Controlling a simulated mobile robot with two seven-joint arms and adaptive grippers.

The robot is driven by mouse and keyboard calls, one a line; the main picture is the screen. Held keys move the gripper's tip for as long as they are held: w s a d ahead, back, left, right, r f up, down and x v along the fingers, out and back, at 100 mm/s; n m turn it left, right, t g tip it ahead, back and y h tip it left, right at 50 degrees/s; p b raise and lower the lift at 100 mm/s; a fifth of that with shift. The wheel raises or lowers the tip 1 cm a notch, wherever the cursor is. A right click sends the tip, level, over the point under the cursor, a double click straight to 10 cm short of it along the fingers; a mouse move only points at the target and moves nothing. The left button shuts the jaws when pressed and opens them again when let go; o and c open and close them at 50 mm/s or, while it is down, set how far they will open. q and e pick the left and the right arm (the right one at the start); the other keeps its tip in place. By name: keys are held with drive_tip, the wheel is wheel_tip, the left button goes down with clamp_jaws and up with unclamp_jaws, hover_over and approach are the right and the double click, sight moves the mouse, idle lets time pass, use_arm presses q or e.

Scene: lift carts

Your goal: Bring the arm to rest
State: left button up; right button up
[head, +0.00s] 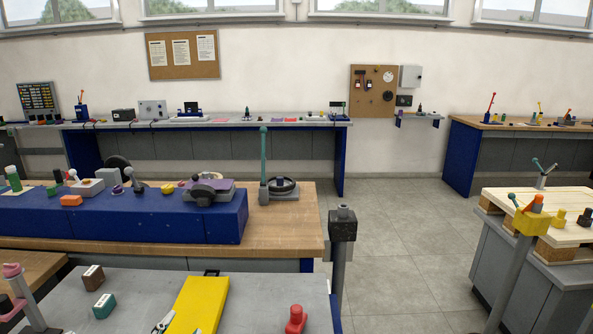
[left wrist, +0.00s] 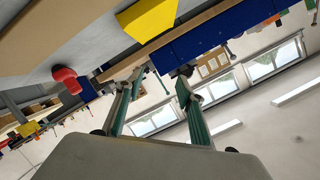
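My left gripper (left wrist: 160,77) shows in the left wrist view with its two teal fingers apart and nothing between them. That view is turned roughly upside down. The gripper points across the near grey table (head: 255,298) towards the blue-fronted bench. A small grey piece at the bottom edge of the head view may be one of its fingertips; I cannot tell. My right gripper is in neither view.
A yellow panel (head: 199,302) and a red knob-like object (head: 295,319) lie on the near table; both show in the left wrist view. A dark-topped post (head: 342,228) stands right of it. A yellow holder on a pole (head: 531,222) stands further right. Floor (head: 400,230) between is clear.

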use_arm(q)
drive_tip(key=s+a+f+g+y, duration=0.2)
drive_tip(key=s+a+f+g, duration=0.2)
drive_tip(key=s+a+f, duration=0.4)
drive_tip(key=s+a+f+g+y, duration=0.1)
drive_tip(key=s+a+f+g, duration=0.4)
drive_tip(key=s, duration=0.5)
drive_tip(key=d+f+n+t+h+b, duration=0.1)
drive_tip(key=d+f+t+h+b, duration=0.1)
drive_tip(key=d+f, duration=0.6)
drive_tip(key=d+f+n+t+h+b, duration=0.1)
drive_tip(key=d+f+h+b, duration=0.4)
drive_tip(key=f, duration=1)
drive_tip(key=d+t, duration=0.1)
drive_tip(key=d, duration=0.2)
drive_tip(key=shift+w+d+n+t, duration=0.25)
drive_tip(key=shift+w+n+t, duration=0.05)
drive_tip(key=shift+w+n, duration=0.1)
